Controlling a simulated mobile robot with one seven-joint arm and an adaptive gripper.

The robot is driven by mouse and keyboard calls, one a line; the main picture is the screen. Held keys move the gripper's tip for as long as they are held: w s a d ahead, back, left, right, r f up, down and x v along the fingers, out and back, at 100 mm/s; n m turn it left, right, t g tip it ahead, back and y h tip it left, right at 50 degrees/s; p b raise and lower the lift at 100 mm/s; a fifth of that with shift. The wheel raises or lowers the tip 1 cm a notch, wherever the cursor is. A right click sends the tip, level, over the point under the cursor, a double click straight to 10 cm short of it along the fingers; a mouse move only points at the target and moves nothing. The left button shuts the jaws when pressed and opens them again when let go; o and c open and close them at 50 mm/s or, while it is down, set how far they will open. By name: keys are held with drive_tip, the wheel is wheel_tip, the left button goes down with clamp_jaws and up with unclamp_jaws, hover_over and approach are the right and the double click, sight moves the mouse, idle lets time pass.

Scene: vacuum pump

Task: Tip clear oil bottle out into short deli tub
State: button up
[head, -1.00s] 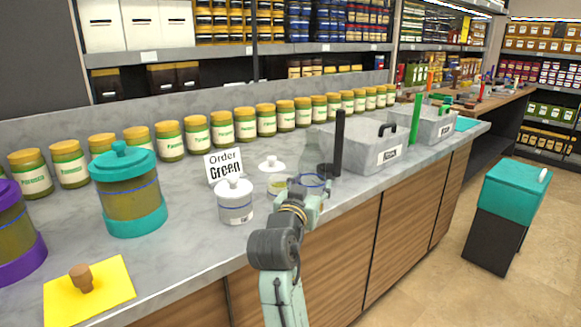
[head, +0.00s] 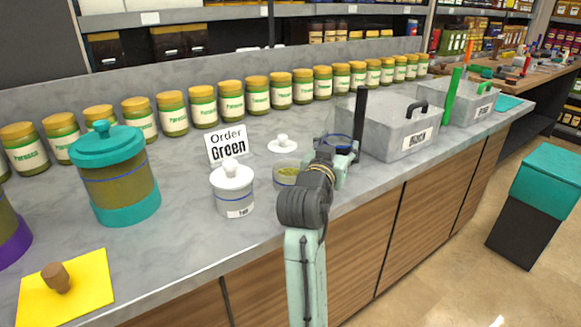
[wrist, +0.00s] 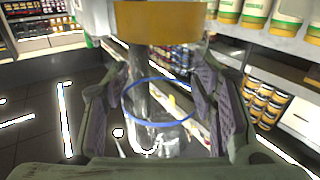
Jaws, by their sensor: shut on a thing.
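My gripper (head: 338,166) is shut on a clear vessel with a blue band, which I take for the clear oil bottle (head: 337,141). In the wrist view the bottle (wrist: 148,122) sits between my two fingers, and the blue ring shows near its middle. The arm partly hides it in the head view, so its exact tilt and contents cannot be told. A short, open clear tub (head: 287,176) with green matter in it stands on the counter just left of my gripper; it looks like the deli tub. Its far right side is close to my wrist.
A white-lidded jar (head: 233,193) stands left of the tub, and a loose white lid (head: 283,145) lies behind it. Grey lidded bins (head: 395,128) and a black upright post (head: 359,118) are at the right.

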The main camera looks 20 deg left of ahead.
drive_tip(key=shift+d+r, duration=0.1)
drive_tip(key=shift+d+r+n+t, duration=0.2)
drive_tip(key=shift+n+t, duration=0.1)
drive_tip(key=shift+n, duration=0.6)
drive_tip(key=f+n+b, duration=0.2)
drive_tip(key=b, duration=0.1)
drive_tip(key=f+n+b, duration=0.1)
drive_tip(key=n+b, duration=0.1)
drive_tip(key=shift+d+f+t+y, duration=0.1)
drive_tip(key=shift+d+t+y, duration=0.2)
drive_tip(key=shift+d+t, duration=0.1)
drive_tip(key=shift+r+n, duration=0.2)
drive_tip(key=shift+n, duration=0.1)
drive_tip(key=shift+a+f+n+b, duration=0.1)
drive_tip(key=shift+n+b, duration=0.3)
drive_tip(key=shift+n, duration=0.2)
drive_tip(key=shift+w+d+f+n+t+y+b, duration=0.15)
drive_tip(key=shift+d+n+t+y+b, duration=0.1)
drive_tip(key=shift+d+n+y+b, duration=0.4)
drive_tip(key=shift+d+f+n+t+y+b, duration=0.15)
drive_tip(key=shift+n+t+b, duration=0.2)
drive_tip(key=shift+n, duration=0.9)
drive_tip(key=shift+d, duration=0.2)
